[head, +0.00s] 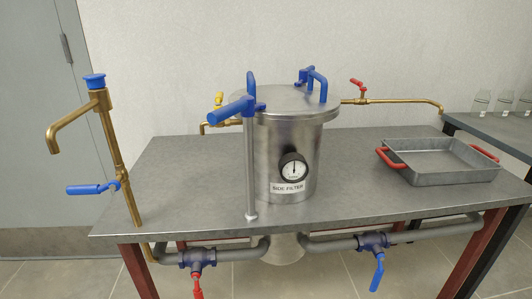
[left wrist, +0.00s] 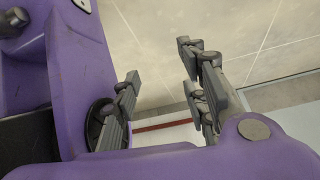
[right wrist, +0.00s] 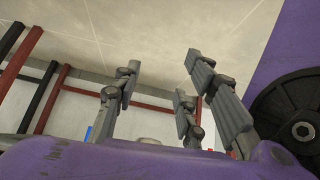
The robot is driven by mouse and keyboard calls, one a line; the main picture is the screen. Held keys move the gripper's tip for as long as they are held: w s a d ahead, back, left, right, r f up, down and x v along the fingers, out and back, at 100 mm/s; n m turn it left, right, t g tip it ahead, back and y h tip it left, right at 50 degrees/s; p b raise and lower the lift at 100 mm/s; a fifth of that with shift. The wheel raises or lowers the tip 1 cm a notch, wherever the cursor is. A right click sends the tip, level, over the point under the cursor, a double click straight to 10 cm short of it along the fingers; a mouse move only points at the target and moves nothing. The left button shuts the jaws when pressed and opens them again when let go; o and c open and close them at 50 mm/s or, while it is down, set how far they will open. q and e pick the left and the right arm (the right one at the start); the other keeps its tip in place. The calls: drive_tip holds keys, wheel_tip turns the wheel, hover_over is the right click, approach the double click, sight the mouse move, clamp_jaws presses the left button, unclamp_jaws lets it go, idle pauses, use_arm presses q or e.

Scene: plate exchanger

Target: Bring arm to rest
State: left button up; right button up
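My left gripper (left wrist: 165,95) shows in the left wrist view with its grey fingers spread apart and nothing between them. Bare floor lies beyond it. My right gripper (right wrist: 170,90) shows in the right wrist view, also with its fingers apart and empty. Red and black table legs are behind it. Neither gripper appears in the head view, and neither touches anything that I can see.
A grey table (head: 180,180) holds a steel filter vessel (head: 330,150) with blue handles and a gauge, a brass tap (head: 115,150) at left and a metal tray (head: 445,162) with red handles. A side table (head: 490,130) carries bottles.

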drive_tip(key=s+g, duration=0.1)
drive_tip(key=s, duration=0.7)
wheel_tip(320, 180, up, 13)
drive_tip(key=s+m+p, duration=0.1)
drive_tip(key=s+p, duration=0.1)
drive_tip(key=p, duration=1.4)
use_arm(q)
drive_tip(key=w+r+t+p, duration=0.1)
drive_tip(key=w+r+p, duration=0.2)
drive_tip(key=r+p, duration=0.5)
drive_tip(key=w+d+r+t+p, duration=0.1)
drive_tip(key=w+r+p, duration=0.2)
drive_tip(key=r, duration=1.9)
drive_tip(key=p, duration=0.5)
drive_tip(key=shift+w+r, duration=0.15)
use_arm(e)
drive_tip(key=w+r+t, duration=0.1)
drive_tip(key=w+r, duration=0.3)
drive_tip(key=r, duration=0.5)
drive_tip(key=w+a+r+t, duration=0.1)
drive_tip(key=w+r, duration=0.3)
drive_tip(key=r, duration=0.4)
drive_tip(key=shift+r, duration=0.4)
use_arm(q)
drive_tip(key=shift+w+a+r+t, duration=0.1)
drive_tip(key=shift+w+r+t, duration=0.05)
drive_tip(key=shift+t, duration=0.15)
use_arm(e)
drive_tip(key=shift+w+a, duration=0.1)
drive_tip(key=shift+w, duration=0.1)
